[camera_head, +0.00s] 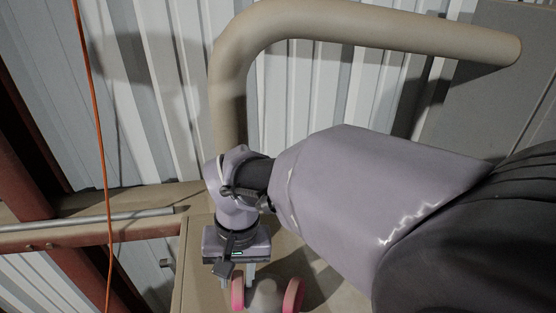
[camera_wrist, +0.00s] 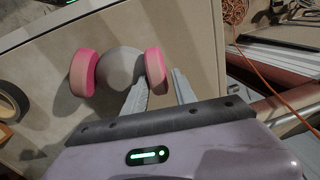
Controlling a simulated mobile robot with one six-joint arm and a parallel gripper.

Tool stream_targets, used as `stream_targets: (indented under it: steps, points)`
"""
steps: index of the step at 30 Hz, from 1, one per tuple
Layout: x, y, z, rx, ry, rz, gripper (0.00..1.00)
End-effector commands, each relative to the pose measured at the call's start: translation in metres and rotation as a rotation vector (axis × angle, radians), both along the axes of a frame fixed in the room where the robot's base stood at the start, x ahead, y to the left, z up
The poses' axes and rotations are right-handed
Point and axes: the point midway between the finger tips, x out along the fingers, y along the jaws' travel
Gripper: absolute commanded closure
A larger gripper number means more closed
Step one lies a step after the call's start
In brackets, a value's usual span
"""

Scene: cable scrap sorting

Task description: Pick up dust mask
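The dust mask has a grey rounded middle and a thick pink disc on each side. It lies on a beige tabletop, in the wrist view (camera_wrist: 119,67) and at the bottom edge of the head view (camera_head: 265,297). My gripper (camera_wrist: 160,76) is open, its two grey fingers apart and pointing at the mask's right-hand pink disc in the wrist view. That disc shows between and just beyond the fingertips; I cannot tell whether they touch it. In the head view my gripper (camera_head: 237,283) points down over the left-hand pink disc.
A dark ring like a tape roll (camera_wrist: 10,102) lies at the left edge of the wrist view. A thick beige pipe (camera_head: 228,95) stands behind my arm. An orange cable (camera_head: 96,130) hangs at left. The tabletop's edge is close beside my fingers.

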Motion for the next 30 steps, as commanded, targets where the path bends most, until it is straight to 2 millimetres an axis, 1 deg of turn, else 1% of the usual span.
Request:
stream_targets:
  steps: [2, 3, 7, 30]
  points:
    - [0.0001, -0.0001, 0.0003, 0.0, 0.0, 0.0, 0.67]
    - [0.0001, -0.0001, 0.0004, 0.0, 0.0, 0.0, 0.75]
    - [0.0001, -0.0002, 0.0005, 0.0, 0.0, 0.0, 1.0]
    - [0.0004, -0.0002, 0.0008, 0.0, -0.001, 0.001, 1.0]
